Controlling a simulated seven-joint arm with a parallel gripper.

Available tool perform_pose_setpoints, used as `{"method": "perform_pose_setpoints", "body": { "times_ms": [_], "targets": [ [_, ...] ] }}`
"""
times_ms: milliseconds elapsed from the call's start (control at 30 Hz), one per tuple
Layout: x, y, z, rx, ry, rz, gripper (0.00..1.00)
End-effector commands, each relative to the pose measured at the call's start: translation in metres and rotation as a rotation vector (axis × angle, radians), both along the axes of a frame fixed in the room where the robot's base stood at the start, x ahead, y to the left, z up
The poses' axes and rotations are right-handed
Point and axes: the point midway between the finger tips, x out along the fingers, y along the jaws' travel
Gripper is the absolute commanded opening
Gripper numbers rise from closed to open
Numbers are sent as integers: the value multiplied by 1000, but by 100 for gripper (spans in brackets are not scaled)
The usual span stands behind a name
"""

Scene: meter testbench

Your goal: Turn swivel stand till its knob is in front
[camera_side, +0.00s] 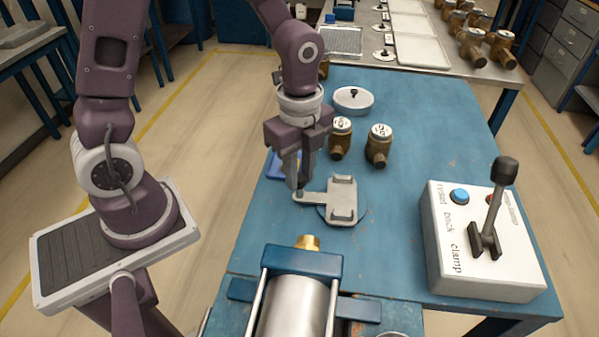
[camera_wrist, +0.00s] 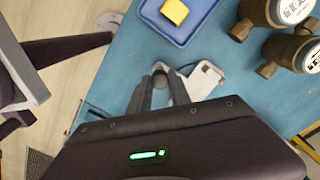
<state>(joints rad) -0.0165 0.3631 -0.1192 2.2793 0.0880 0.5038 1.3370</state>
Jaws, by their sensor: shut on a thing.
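The swivel stand (camera_side: 343,200) is a light grey cradle on a round base on the blue table, with an arm reaching out to the left. Its knob (camera_side: 299,194) is at the end of that arm, on the left side of the stand in the side view. My gripper (camera_side: 300,188) points down and its fingers are closed around the knob. In the wrist view the knob (camera_wrist: 160,68) shows between the fingertips, and part of the stand (camera_wrist: 204,80) shows to the right. The gripper body hides the lower part of that view.
Two brass meters (camera_side: 379,146) stand behind the stand. A blue tray (camera_wrist: 182,18) with a yellow block (camera_wrist: 175,11) lies close by. A clamp fixture (camera_side: 300,262) is in front, and a control box (camera_side: 482,240) with a lever stands at the right.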

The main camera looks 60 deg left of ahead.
Motion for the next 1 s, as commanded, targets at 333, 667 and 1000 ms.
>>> {"method": "perform_pose_setpoints", "body": {
  "times_ms": [333,667,1000],
  "targets": [
    [6,5,1,0,-4,-78,0],
    [5,5,0,0,-2,-77,46],
    [7,5,40,1,-10,-76,46]
  ]
}}
